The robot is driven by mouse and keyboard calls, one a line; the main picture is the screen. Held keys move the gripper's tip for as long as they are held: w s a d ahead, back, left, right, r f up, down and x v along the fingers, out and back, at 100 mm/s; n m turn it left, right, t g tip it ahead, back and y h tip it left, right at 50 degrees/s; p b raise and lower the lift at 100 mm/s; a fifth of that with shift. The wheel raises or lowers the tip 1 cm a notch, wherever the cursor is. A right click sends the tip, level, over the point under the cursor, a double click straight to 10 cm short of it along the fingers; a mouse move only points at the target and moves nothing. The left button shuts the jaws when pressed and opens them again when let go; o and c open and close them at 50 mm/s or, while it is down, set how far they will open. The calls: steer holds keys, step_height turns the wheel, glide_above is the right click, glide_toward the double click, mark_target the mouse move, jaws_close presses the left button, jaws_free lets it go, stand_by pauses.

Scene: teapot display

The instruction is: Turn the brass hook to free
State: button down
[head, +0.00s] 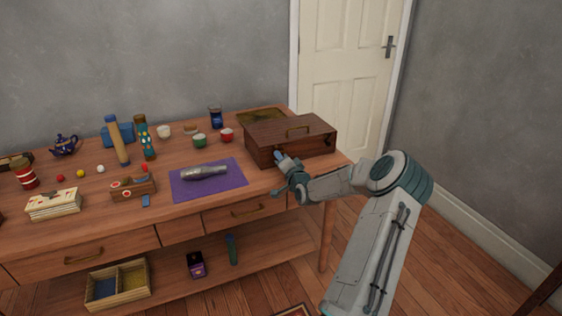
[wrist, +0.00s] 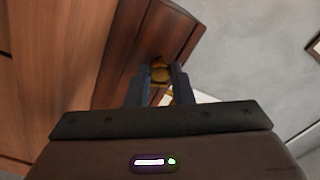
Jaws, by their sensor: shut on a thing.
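The brass hook (wrist: 160,72) shows in the wrist view as a small yellow piece on the side of the dark wooden box. It sits between the two fingers of my gripper (wrist: 160,88), which is shut on it. Its exact turn cannot be told. In the head view my gripper (head: 279,158) is at the box's front face and hides the hook.
A purple mat (head: 235,183) with a grey bottle-like thing (head: 205,173) lies left of the box. Red and green cups (head: 227,135) stand behind the mat. The table's right edge is close to the box. Floor to the right is clear.

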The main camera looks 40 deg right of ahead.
steer(key=shift+m, duration=0.5)
steer(key=c, duration=1.3)
jaws_free()
steer(key=v, duration=1.4)
steer(key=shift+w, duration=0.1)
